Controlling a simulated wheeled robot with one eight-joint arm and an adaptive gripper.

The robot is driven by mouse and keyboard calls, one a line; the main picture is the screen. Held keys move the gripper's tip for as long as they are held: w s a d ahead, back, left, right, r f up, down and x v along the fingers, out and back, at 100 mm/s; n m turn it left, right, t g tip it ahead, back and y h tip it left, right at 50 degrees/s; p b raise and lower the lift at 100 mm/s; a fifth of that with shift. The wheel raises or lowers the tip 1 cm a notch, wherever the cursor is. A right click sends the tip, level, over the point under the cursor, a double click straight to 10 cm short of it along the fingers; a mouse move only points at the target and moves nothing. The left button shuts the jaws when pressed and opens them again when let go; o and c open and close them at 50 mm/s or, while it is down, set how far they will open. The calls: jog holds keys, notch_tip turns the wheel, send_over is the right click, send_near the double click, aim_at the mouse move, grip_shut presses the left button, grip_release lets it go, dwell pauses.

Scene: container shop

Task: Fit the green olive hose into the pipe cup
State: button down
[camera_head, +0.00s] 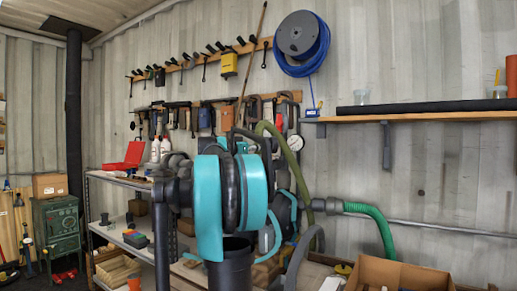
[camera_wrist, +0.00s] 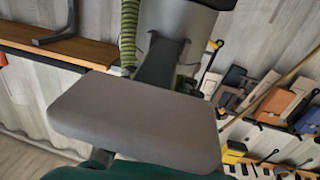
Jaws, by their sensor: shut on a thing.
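The green olive hose (camera_head: 291,160) arcs down behind my arm, against the back wall, in the head view. Its ribbed length also shows at the top of the wrist view (camera_wrist: 128,35). My gripper (camera_wrist: 165,62) shows there as grey and dark parts and is shut on the hose; the grip itself is mostly hidden. In the head view my teal arm hides most of the gripper. A grey pipe fitting (camera_head: 330,206), which looks like the pipe cup, sits right of the olive hose. I cannot tell whether they touch.
A bright green hose (camera_head: 378,222) runs from the fitting's right side. A cardboard box (camera_head: 400,274) stands below right. A wall shelf (camera_head: 420,116) holds a long black tube. Tools hang behind my arm, and a metal shelf rack (camera_head: 112,178) stands at left.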

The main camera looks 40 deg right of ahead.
jog(key=c, duration=1)
grip_release()
jog(key=v, duration=1.2)
jog(key=shift+a, duration=0.1)
